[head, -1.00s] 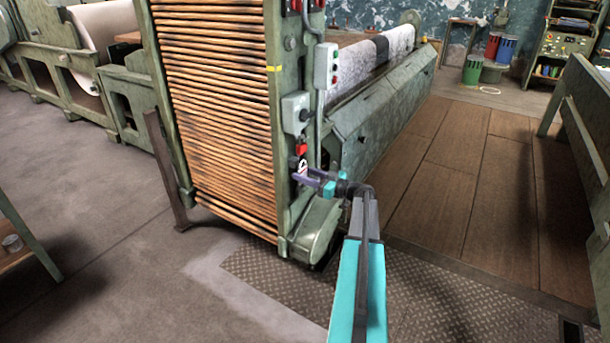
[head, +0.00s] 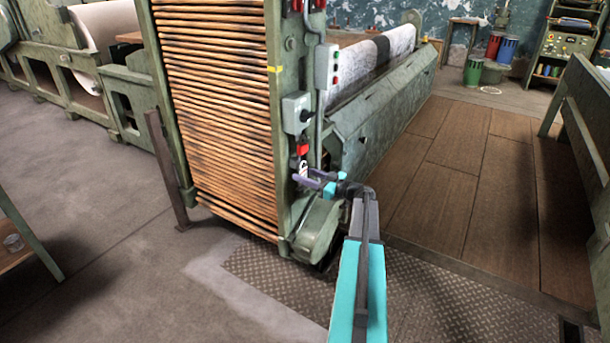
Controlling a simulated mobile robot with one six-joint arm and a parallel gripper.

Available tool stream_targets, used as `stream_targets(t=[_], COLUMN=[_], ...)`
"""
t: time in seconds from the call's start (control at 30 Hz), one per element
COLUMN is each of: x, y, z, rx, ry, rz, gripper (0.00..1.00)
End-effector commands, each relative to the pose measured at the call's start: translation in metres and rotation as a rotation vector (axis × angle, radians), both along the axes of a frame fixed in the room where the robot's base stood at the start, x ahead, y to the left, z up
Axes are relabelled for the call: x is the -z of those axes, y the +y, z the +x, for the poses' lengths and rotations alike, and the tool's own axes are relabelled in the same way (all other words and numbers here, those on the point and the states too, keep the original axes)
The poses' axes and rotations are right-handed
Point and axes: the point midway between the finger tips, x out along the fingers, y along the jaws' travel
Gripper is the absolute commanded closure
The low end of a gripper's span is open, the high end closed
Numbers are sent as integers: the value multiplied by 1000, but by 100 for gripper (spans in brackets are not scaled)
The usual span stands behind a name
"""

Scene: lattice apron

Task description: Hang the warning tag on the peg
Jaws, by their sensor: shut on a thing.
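The warning tag (head: 303,168) is a small white and dark piece in the head view, in front of the green machine post (head: 287,215). My gripper (head: 300,180) has its purple fingers at the tag's lower end and is shut on it. A small red piece (head: 302,149) shows just above the tag. I cannot tell whether it is part of the tag or of the post. The peg cannot be made out at this size. Whether the tag touches anything on the post is unclear.
A grey switch box (head: 297,114) with a dark knob is on the post above the tag. A conduit (head: 319,110) runs beside it, below a push-button box (head: 328,68). A rounded green housing (head: 318,228) sits below my gripper.

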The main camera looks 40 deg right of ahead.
Motion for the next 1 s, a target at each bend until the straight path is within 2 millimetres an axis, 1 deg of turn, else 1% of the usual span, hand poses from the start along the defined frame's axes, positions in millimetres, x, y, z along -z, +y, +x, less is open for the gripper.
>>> stream_targets(t=[0.37, 0.93, 0.97, 1.0], x=[6, 5, 5, 5], y=[1, 1, 1, 1], z=[3, 2, 2, 2], rx=[0, 0, 0, 0], ry=[0, 0, 0, 0], rz=[1, 0, 0, 0], gripper=[81, 81, 58, 52])
